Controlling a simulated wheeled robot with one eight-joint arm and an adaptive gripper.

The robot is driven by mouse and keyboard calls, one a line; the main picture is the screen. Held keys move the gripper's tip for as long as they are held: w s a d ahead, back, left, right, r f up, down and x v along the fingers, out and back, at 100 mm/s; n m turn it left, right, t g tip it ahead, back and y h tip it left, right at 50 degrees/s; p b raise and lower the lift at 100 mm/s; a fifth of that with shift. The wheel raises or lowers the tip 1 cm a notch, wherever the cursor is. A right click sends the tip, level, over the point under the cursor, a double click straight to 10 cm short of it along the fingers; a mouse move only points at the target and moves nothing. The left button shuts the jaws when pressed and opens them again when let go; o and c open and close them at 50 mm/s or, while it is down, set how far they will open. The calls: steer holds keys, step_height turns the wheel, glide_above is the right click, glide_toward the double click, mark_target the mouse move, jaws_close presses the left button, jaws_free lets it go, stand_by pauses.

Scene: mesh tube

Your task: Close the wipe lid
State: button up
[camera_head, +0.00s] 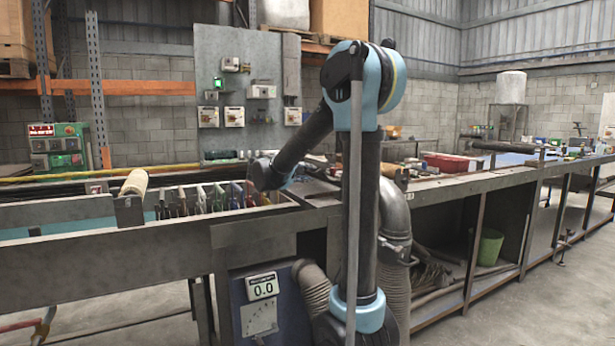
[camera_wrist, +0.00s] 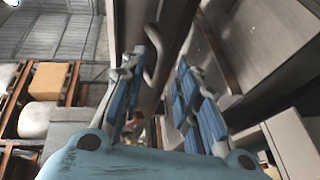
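I cannot pick out a wipe container or its lid in either view. My gripper (camera_wrist: 167,48) shows in the wrist view with its two blue-padded fingers apart, and nothing is held between them. A small blurred reddish patch shows low between the fingers, too small to name. In the head view my arm stands in front of the bench and bends down to the left. I cannot make out the gripper there.
A long metal trough (camera_head: 60,240) with several tools and bottles (camera_head: 215,200) runs along the left. A bench (camera_head: 420,190) with a red tray (camera_head: 447,163) and clutter extends right. A green bin (camera_head: 488,247) stands on its lower shelf. Open concrete floor lies front right.

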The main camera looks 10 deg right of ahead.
steer(key=shift+w+d, duration=0.2)
steer(key=shift+d, duration=0.1)
jaws_close()
steer(key=shift+a, duration=0.1)
